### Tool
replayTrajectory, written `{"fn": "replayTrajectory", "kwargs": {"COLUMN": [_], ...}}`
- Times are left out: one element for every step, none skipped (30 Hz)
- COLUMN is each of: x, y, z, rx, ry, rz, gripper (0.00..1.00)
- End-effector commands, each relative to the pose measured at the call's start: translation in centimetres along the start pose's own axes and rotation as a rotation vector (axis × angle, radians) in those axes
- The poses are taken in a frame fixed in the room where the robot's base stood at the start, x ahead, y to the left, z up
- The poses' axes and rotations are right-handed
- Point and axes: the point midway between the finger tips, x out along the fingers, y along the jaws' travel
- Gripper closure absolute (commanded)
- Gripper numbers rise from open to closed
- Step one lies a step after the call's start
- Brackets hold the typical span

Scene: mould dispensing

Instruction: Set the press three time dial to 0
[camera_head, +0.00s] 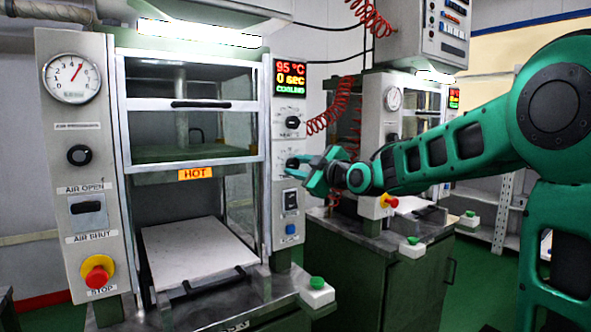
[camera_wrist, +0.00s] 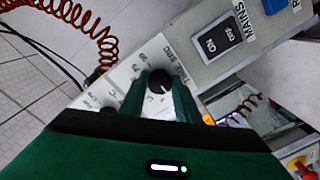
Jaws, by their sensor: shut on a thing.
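The time dial (camera_wrist: 159,81) is a round black knob with a light pointer mark on a pale panel, seen in the wrist view with lettering and numbers around it. My gripper (camera_wrist: 160,95) has its two green fingers on either side of the knob, shut on it. In the head view my gripper (camera_head: 312,172) reaches from the right to the dial (camera_head: 292,163) on the near press's right panel. The display (camera_head: 290,78) above reads 95 °C, 0 sec and COOLING. The exact number at the pointer is too small to read.
Above the time dial is another black knob (camera_head: 292,122). Below it are a mains switch (camera_head: 290,201) and a blue button (camera_head: 290,229). A red coiled hose (camera_head: 333,112) hangs close behind my gripper. A second press (camera_head: 385,125) stands behind.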

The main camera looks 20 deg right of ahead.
Motion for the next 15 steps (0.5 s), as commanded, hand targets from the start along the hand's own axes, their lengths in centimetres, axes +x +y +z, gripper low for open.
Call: {"fn": "replayTrajectory", "kwargs": {"x": [-0.07,-0.06,-0.06,-0.05,-0.04,-0.03,-0.03,-0.02,-0.02,-0.01,-0.01,-0.05,-0.13,-0.25,-0.5], "y": [-0.05,-0.06,-0.05,-0.05,-0.05,-0.05,-0.04,-0.04,-0.04,-0.04,-0.04,-0.03,-0.02,-0.01,0.02], "z": [0.26,0.26,0.24,0.23,0.2,0.18,0.16,0.15,0.13,0.12,0.11,0.1,0.09,0.09,0.08], "rx": [0.0,0.0,0.0,0.0,0.0,0.0,0.0,0.0,0.0,0.0,0.0,0.0,0.0,0.0,0.0], "ry": [-0.005,-0.005,-0.005,-0.005,-0.004,-0.004,-0.003,-0.003,-0.003,-0.002,-0.002,-0.002,-0.002,-0.002,-0.002], "rz": [-0.001,-0.001,-0.001,-0.001,-0.001,-0.001,-0.001,-0.001,-0.001,-0.001,-0.001,-0.001,0.0,0.0,0.0], "gripper": [0.93,0.64,0.54,0.52,0.52,0.52,0.52,0.52,0.52,0.52,0.52,0.52,0.52,0.52,0.52]}}
